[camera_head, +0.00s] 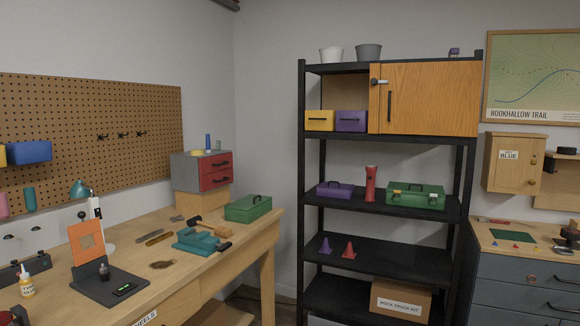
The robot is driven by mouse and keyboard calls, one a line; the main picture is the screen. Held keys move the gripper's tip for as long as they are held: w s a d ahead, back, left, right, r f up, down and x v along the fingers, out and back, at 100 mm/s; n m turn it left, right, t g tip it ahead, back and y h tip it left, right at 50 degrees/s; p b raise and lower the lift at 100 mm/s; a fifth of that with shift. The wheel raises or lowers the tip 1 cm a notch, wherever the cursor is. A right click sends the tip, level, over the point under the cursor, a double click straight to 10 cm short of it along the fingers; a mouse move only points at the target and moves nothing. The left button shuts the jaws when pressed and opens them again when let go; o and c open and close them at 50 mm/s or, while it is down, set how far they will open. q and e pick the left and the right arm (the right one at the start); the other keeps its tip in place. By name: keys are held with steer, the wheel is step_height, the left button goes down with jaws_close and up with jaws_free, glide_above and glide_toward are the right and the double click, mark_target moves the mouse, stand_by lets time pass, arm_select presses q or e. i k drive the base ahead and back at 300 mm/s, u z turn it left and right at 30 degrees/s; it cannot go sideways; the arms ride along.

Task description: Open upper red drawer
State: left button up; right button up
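A small grey cabinet (184,173) with two red drawers stands on a wooden block at the back of the left workbench, near the wall corner. The upper red drawer (209,168) has a dark handle and looks closed. The lower red drawer (208,183) below it also looks closed. Neither of my grippers shows in the head view.
A green toolbox (248,209) sits just right of the cabinet on the workbench (190,262). A teal tool (197,241), hand tools, a lamp (81,190) and an orange-panelled device (87,243) lie nearer. A black shelf rack (301,180) stands to the right.

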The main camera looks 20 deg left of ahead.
mark_target(208, 165)
steer(key=z, duration=0.3)
steer(key=i, duration=1.35)
steer(key=u, duration=0.75)
steer(key=i, duration=1.35)
steer(key=u, duration=1.25)
